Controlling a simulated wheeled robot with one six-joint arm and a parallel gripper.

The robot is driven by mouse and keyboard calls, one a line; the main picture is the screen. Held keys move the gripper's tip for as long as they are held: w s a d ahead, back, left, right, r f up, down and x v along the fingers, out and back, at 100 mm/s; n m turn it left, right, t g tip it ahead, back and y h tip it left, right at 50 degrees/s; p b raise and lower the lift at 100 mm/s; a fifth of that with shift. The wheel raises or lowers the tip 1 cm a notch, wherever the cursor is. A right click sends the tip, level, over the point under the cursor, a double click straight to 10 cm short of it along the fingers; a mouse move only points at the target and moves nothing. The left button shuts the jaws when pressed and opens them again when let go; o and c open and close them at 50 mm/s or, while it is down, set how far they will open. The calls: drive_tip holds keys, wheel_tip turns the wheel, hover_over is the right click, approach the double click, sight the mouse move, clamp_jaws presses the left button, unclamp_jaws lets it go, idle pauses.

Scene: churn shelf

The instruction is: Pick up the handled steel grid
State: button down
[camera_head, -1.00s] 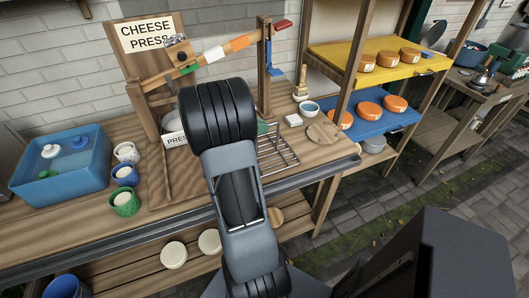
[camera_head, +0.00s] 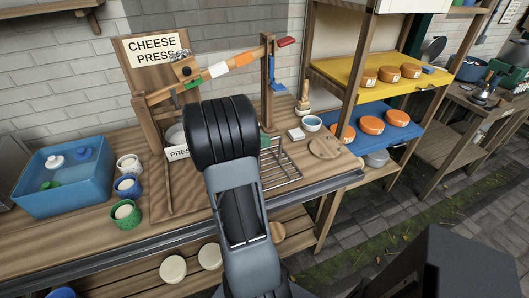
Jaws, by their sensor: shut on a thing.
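The steel grid (camera_head: 284,167) is a rack of thin metal bars. It shows on the wooden bench just right of my arm, near the bench's front edge. My arm covers its left part, and I cannot make out its handle. My gripper is hidden behind my own dark arm links, so its fingers and anything between them do not show. I cannot tell whether the grid touches the bench or is slightly raised.
The wooden cheese press (camera_head: 146,95) stands behind my arm, its lever reaching over the bench. A blue tub (camera_head: 62,190) and several small pots (camera_head: 127,187) are at left. A round wooden board (camera_head: 325,148) and small bowl (camera_head: 312,123) lie right of the grid.

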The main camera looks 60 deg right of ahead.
drive_tip(key=shift+r, duration=0.2)
drive_tip(key=shift+r, duration=1.35)
drive_tip(key=s+a+r, duration=0.2)
drive_tip(key=a+r, duration=0.8)
drive_tip(key=a, duration=0.3)
drive_tip(key=shift+s+a, duration=0.15)
drive_tip(key=shift+a, duration=0.25)
